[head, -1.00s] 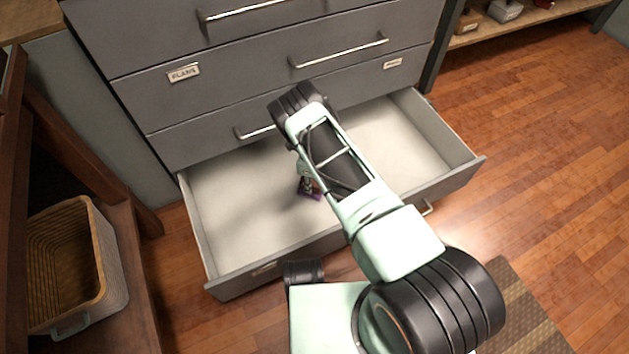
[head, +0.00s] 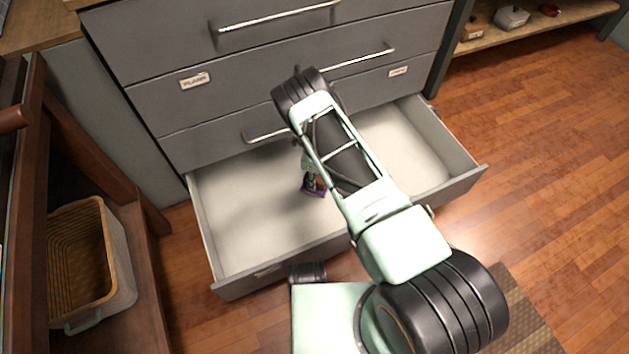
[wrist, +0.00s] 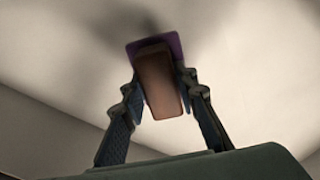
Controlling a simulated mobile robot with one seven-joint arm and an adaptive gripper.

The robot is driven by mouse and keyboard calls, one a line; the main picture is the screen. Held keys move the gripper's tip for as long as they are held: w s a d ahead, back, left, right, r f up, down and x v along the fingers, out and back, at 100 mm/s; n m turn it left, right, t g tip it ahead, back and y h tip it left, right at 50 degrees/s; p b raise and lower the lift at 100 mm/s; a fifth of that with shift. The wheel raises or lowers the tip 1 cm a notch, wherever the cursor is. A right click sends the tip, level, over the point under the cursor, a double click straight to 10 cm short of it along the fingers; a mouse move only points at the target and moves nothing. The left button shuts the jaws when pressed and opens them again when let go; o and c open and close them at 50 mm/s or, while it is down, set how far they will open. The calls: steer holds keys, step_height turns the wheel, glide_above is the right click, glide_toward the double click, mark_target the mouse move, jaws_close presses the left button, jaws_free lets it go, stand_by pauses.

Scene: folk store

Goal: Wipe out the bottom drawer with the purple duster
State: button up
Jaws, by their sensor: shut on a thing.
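The bottom drawer (head: 250,225) of the grey cabinet is pulled open, with a pale, empty-looking floor. My gripper (head: 311,180) reaches down inside it, near the middle. In the wrist view my gripper (wrist: 160,97) is shut on the brown block-like handle of the purple duster (wrist: 171,42). A purple edge of the duster also shows in the head view (head: 317,192), low in the drawer. The wrist view shows a dark shadow on the pale floor by the duster. Whether the duster touches the floor I cannot tell. My arm hides the drawer's middle and part of its right half.
Closed drawers with metal handles (head: 275,15) stand above the open one. A wicker basket (head: 80,270) sits on a wooden shelf at the left. A low shelf (head: 530,25) with small items is at the top right. The wooden floor (head: 550,180) at the right is clear.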

steer(key=shift+r+p, duration=0.45)
steer(key=shift+r, duration=1.05)
